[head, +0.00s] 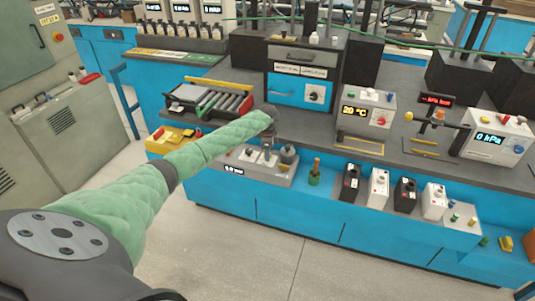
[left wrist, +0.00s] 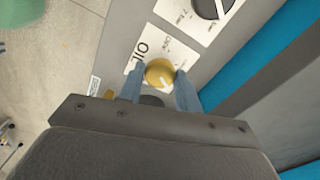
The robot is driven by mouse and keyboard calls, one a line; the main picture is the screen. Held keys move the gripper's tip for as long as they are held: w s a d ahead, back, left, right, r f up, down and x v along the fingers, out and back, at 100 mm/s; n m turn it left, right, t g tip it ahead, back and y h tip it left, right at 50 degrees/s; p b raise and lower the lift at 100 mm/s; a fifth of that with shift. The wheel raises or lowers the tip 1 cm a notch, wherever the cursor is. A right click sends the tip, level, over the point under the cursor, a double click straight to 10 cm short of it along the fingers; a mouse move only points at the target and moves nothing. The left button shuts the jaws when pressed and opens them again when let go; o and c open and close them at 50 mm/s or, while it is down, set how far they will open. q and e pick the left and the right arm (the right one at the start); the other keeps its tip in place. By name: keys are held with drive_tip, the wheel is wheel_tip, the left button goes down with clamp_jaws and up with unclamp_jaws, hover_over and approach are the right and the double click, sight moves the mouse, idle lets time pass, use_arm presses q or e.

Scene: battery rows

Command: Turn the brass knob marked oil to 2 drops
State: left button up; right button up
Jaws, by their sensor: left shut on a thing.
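The brass knob (left wrist: 160,73) shows in the left wrist view, beside a white label reading OIL, on a grey panel. A pale pointer line is on its face; I cannot read which mark it points to. My left gripper (left wrist: 158,88) has one finger on each side of the knob and is shut on it. In the head view my left gripper (head: 268,150) reaches down to the grey control box (head: 233,168) on the bench, and it hides the knob there. My right gripper is not in view.
Another dial (left wrist: 208,8) sits on the same panel. In the head view a roller tray (head: 175,100) and yellow bin (head: 165,143) stand to the left.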

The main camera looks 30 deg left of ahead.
use_arm(q)
drive_tip(key=shift+r+m, duration=0.1)
drive_tip(key=shift+m, duration=0.2)
drive_tip(key=o, duration=1)
drive_tip(key=shift+r, duration=0.1)
drive_tip(key=shift+r+b, duration=0.25)
drive_tip(key=shift+b, duration=0.05)
wheel_tip(320, 180, up, 6)
drive_tip(key=shift+f+b, duration=0.15)
drive_tip(key=shift+b, duration=0.85)
drive_tip(key=shift+r, duration=0.65)
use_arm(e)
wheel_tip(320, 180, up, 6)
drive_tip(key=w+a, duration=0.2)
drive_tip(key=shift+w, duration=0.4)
use_arm(q)
drive_tip(key=shift+a, duration=0.15)
